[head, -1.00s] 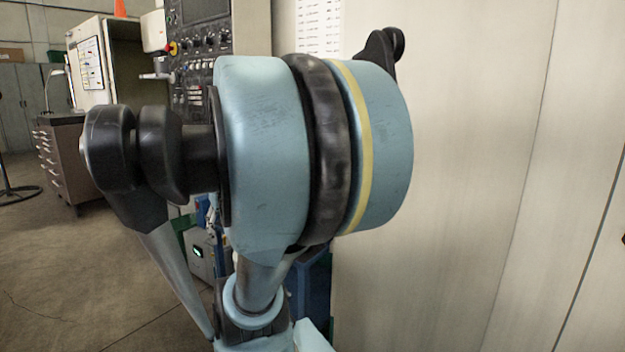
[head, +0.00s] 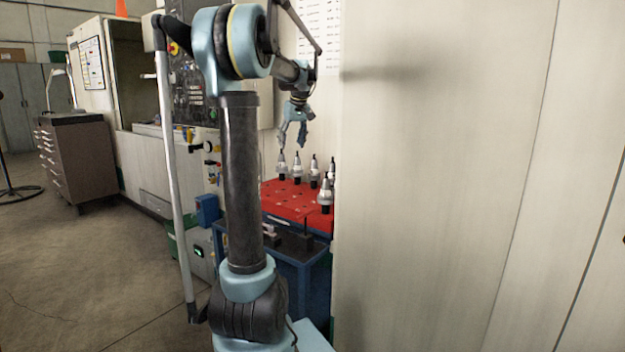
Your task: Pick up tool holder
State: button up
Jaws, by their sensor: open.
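Several silver and black tool holders stand upright on a red tray (head: 292,203) in the head view. One tool holder (head: 326,194) is at the tray's front right, and another (head: 282,166) is at the back left. Others (head: 314,172) stand between and behind them. My gripper (head: 292,143) points down above the back of the tray, with its fingers apart and nothing between them. It looks higher than the holder tops and apart from them. The right end of the tray is hidden behind the pale panel.
The tray tops a blue cart (head: 305,262) with dark parts on a lower shelf. A large pale panel (head: 430,180) closes off the right side. A machine control panel (head: 190,95) stands behind my arm. A drawer cabinet (head: 85,160) is at left, with open floor before it.

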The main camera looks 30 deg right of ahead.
jog(key=w+d+r, duration=0.1)
jog(key=w+d, duration=0.1)
jog(key=d, duration=1.2)
send_near(314, 166)
jog(key=x, duration=0.5)
jog(key=shift+w+d+f, duration=0.3)
jog(key=shift+w, duration=0.1)
jog(key=shift+w+x, duration=0.2)
jog(key=shift+x, duration=1.05)
jog(key=shift+w+x, duration=0.2)
jog(key=shift+x, duration=1.1)
jog(key=shift+d+r+t, duration=0.1)
jog(key=shift+r+t, duration=0.1)
jog(key=shift+t, duration=0.1)
grip_shut()
